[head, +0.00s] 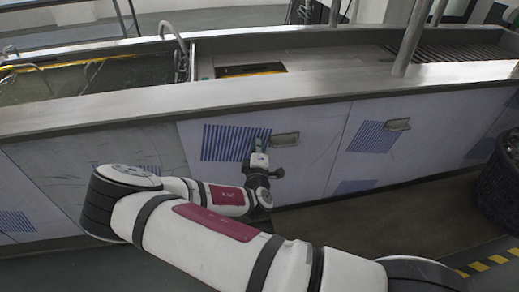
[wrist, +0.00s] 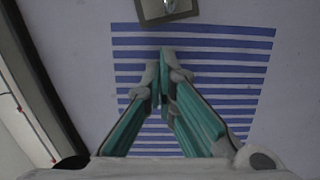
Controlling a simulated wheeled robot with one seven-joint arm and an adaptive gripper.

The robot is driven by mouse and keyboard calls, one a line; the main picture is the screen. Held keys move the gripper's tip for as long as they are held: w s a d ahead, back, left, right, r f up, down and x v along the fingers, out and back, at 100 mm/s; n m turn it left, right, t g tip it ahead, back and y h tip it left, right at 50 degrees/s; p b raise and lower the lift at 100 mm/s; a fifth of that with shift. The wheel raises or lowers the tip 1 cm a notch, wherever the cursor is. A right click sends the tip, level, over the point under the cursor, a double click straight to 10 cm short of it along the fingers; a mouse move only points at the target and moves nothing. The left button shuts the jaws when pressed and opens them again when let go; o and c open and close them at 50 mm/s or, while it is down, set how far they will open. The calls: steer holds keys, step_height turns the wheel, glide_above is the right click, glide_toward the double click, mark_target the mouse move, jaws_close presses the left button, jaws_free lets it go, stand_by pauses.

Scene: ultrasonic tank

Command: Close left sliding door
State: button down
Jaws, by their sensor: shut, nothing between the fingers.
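The left sliding door (head: 312,165) is a pale panel on the tank's front, with a blue striped patch (head: 228,142) and a recessed metal handle (head: 285,139) to the patch's right. My gripper (head: 258,143) is in front of this door, over the right end of the stripes and just left of the handle. In the wrist view the green-sided fingers (wrist: 164,58) are together and empty, pointing at the stripes. The handle (wrist: 166,8) is ahead of the fingertips, cut by the top edge. I cannot tell whether the fingertips touch the panel.
A second panel (head: 365,165) with its own handle (head: 397,124) lies to the right. The steel tank rim (head: 240,95) runs above the doors. A dark round bin (head: 498,185) stands at the far right, near yellow-black floor marking (head: 490,263). Floor right of my arm is clear.

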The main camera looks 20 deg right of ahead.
steer(key=s+a+f+m+g+h+p, duration=0.1)
steer(key=s+a+m+g, duration=0.2)
steer(key=s+m+g, duration=0.55)
steer(key=s+a+r+m+g+y, duration=0.3)
steer(key=s+a+r+y, duration=0.15)
steer(key=s+r, duration=0.2)
steer(key=s+a+r+g+y, duration=0.1)
steer(key=s+r+g+y, duration=0.15)
steer(key=s+r, duration=0.75)
steer(key=s+d+r+g+h, duration=0.1)
steer(key=s+d+r, duration=0.3)
steer(key=s+r, duration=0.45)
steer(key=s+d+r, duration=0.5)
steer(key=s+r, duration=0.1)
steer(key=s, duration=0.6)
step_height(320, 180, up, 15)
steer(key=t+p, duration=0.2)
steer(key=p, duration=1.1)
steer(key=shift+w+m+t+p, duration=0.15)
steer(key=shift+m+t+p, duration=0.15)
steer(key=shift+m+p, duration=0.1)
